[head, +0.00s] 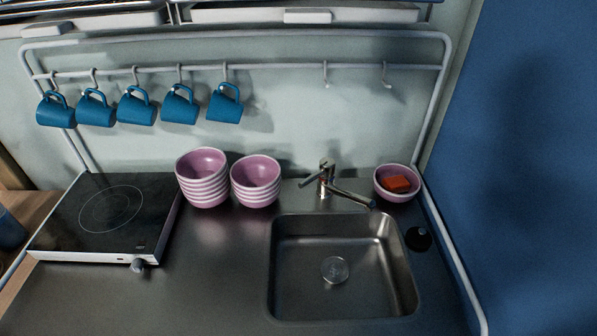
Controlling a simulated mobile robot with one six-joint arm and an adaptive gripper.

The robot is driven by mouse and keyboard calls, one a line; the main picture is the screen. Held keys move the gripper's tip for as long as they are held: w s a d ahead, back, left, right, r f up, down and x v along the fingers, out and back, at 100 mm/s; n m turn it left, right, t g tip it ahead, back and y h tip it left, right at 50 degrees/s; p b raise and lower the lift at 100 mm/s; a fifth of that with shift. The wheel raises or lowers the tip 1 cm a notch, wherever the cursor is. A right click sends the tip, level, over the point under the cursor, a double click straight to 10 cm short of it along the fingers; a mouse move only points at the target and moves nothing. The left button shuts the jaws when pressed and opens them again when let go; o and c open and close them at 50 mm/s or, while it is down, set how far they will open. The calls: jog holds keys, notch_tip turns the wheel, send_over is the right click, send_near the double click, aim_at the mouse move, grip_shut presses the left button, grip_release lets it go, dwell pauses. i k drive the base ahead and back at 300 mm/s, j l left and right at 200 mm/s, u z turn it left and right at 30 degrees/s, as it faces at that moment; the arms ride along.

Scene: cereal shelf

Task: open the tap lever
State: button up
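A metal tap (324,187) stands behind the sink (290,290), near the back edge of the counter. Its spout (354,199) reaches forward and to the right over the sink and ends in a dark tip. The tap lever (311,181) appears to be the short metal arm that points to the left from the top of the tap. No running water can be made out. My gripper is not in view.
Stacked pink bowls (203,180) and a second stack (255,182) stand left of the tap. A bowl (396,196) holding an orange-red block (397,184) stands right of it. A cooktop (105,215) is at left. Several blue mugs (136,106) hang above.

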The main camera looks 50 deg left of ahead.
aim_at(320, 172)
jog(key=u, duration=1.75)
jog(key=i+j+u, duration=0.3)
jog(key=i+u, duration=0.15)
